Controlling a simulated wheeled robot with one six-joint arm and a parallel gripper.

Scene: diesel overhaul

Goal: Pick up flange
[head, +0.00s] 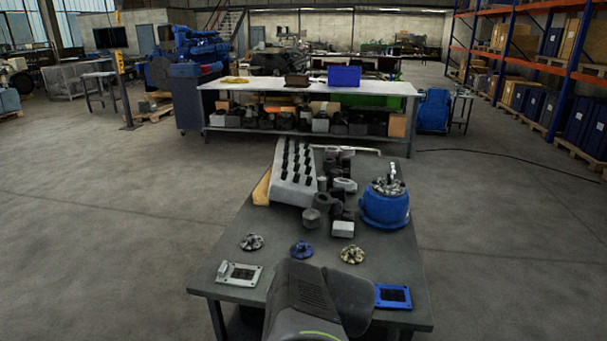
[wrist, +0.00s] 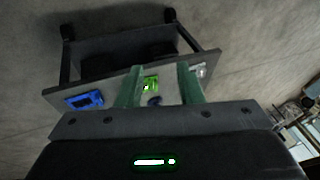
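Three small round flanges lie in a row on the near dark table: a grey one (head: 251,242), a blue one (head: 301,249) and a yellowish one (head: 352,254). In the wrist view, my gripper (wrist: 159,84) has two green fingers spread apart with nothing held. I cannot tell the exact distance. In the head view my arm covers the front middle of the table and the fingers are hidden.
The table (head: 215,290) also holds a white frame (head: 239,274), a blue frame (head: 393,296), a blue pot (head: 385,208), a grey slotted block (head: 294,175) and several dark metal parts. A long workbench (head: 395,88) stands behind. Floor is open on both sides.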

